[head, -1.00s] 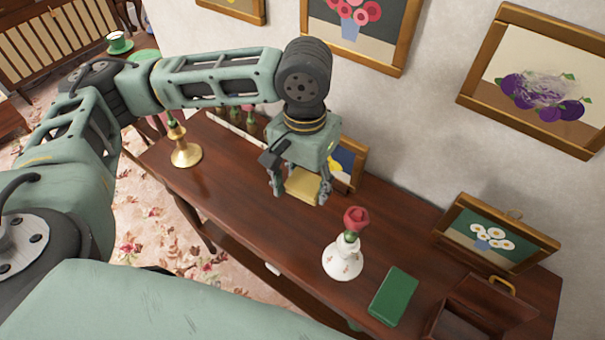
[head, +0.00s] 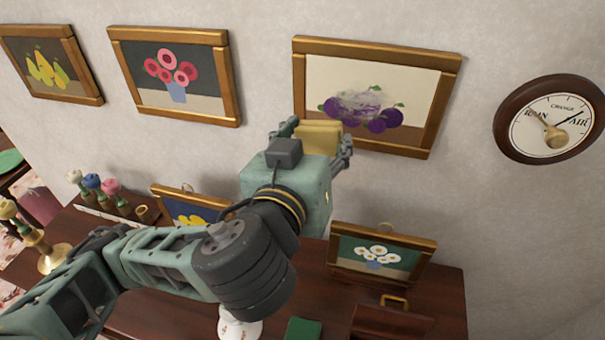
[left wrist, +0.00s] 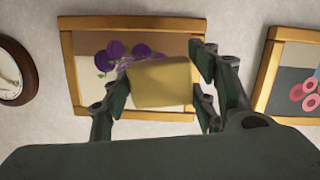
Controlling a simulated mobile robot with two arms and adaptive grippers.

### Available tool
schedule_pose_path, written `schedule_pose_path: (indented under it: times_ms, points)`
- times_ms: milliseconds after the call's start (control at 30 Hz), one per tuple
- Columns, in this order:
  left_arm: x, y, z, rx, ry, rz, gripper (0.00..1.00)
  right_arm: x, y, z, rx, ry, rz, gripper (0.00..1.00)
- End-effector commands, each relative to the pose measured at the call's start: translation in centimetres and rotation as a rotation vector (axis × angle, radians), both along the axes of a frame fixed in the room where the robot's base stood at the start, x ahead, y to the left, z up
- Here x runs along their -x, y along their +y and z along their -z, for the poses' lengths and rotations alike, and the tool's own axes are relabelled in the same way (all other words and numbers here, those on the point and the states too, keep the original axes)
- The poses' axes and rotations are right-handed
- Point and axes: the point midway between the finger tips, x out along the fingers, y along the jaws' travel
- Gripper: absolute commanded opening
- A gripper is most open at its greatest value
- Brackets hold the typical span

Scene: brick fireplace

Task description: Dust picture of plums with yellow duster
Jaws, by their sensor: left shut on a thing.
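The picture of plums (head: 328,78) hangs on the wall in a gold-brown frame. Its purple plums (head: 376,123) have a greyish-white dusty smear over them. My left gripper (head: 320,140) is shut on the yellow duster (head: 318,131) and holds it up at the picture's lower left. In the left wrist view the duster (left wrist: 162,84) sits between the fingers and hides part of the picture (left wrist: 165,45), which appears upside down. I cannot tell whether the duster touches the picture. My right gripper is in neither view.
Pictures of flowers (head: 178,80) and pears (head: 48,68) hang to the left, a round dial (head: 548,122) to the right. Below, the table (head: 445,300) bears a daisy picture (head: 378,257), a green book (head: 303,330), a brass candlestick (head: 50,258) and a vase (head: 240,328).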

Motion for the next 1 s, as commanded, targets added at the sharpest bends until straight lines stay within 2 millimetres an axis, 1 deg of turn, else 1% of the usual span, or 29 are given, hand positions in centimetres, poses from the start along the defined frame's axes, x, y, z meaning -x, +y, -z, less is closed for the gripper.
schedule_pose_path:
  times_ms: [67, 200, 500, 700, 833, 1000]
  points:
    - [0.2, 0.0, -0.9, 0.005, -0.024, -0.008, 0.33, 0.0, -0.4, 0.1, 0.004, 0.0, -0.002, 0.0]
    - [-0.3, 0.0, -1.3, 0.004, -0.038, -0.016, 0.33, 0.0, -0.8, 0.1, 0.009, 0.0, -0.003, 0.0]
    - [-3.4, -0.5, -1.3, 0.001, -0.037, -0.018, 0.33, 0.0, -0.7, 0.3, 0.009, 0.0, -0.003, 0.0]
    - [-5.0, -0.9, -1.2, 0.002, -0.036, -0.016, 0.33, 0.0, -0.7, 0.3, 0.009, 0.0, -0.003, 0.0]
    - [-5.5, -1.0, -1.2, 0.004, -0.035, -0.016, 0.33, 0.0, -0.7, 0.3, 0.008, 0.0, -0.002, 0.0]
    - [-5.7, -1.0, -1.2, 0.004, -0.034, -0.015, 0.33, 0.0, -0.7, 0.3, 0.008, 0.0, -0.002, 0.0]
